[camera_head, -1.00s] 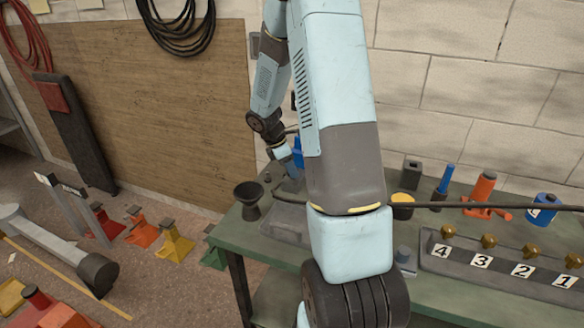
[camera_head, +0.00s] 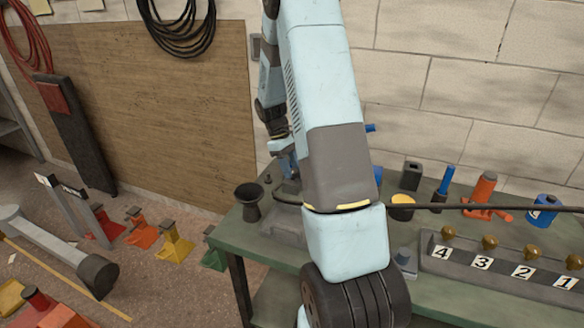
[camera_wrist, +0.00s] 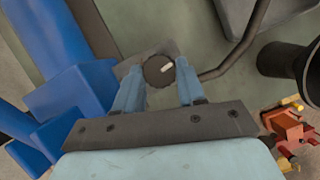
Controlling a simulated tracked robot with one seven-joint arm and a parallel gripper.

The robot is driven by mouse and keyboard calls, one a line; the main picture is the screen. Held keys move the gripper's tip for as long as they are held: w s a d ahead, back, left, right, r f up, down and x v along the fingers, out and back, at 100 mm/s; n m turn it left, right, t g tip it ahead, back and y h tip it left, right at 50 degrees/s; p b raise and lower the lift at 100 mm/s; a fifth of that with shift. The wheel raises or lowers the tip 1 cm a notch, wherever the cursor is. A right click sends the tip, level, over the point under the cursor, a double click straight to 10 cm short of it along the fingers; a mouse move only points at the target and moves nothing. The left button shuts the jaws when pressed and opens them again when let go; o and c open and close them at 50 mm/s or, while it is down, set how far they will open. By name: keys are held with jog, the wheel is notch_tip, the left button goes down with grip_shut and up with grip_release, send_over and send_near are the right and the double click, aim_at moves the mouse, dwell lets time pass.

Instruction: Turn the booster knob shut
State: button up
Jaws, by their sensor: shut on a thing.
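The booster knob (camera_wrist: 154,74) is a dark round knob with a short white mark on its top, seen in the wrist view. It stands on a grey plate (camera_wrist: 137,64). My gripper (camera_wrist: 160,82) has its two light blue fingers on either side of the knob and is shut on it. The white mark lies near the right finger. In the head view my gripper (camera_head: 288,167) is small, low over the back left of the green bench (camera_head: 362,262), and the knob is hidden there.
A dark cable or pipe (camera_wrist: 236,53) runs right of the knob. A black funnel-like cup (camera_head: 248,203) stands at the bench's left. A blue thing (camera_wrist: 62,65) is close on the left in the wrist view. A numbered rail (camera_head: 500,265) with brass knobs lies at the right.

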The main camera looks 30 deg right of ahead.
jog(key=shift+w+d+m+y, duration=0.15)
jog(key=shift+m+y, duration=0.25)
jog(key=shift+m, duration=0.6)
jog(key=o, duration=1.1)
jog(key=shift+c, duration=0.2)
jog(key=shift+r, duration=0.1)
jog(key=v, duration=1.3)
jog(key=shift+w+r, duration=0.15)
